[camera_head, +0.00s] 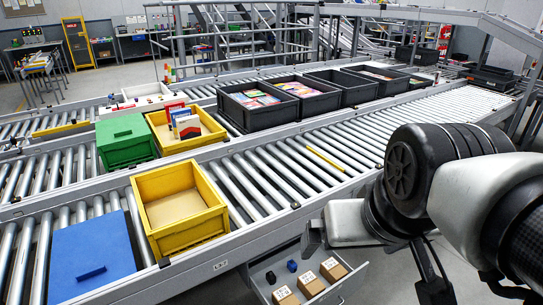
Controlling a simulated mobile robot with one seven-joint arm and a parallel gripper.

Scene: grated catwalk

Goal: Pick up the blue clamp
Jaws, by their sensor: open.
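A small dark blue object (292,265), which looks like the blue clamp, lies in an open grey drawer (345,283) below the conveyor's front edge. It is too small to make out its shape fully. My gripper (310,242) is open, above the drawer and a little to the upper right of the blue object, apart from it. Only part of its fingers shows, and I see nothing held.
The drawer also holds a small dark object (270,277) and several cardboard boxes (309,284). The conveyor rail (222,265) runs close beside my gripper. On the rollers stand a yellow bin (180,240) and a blue lidded box (92,255). Floor is clear right of the drawer.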

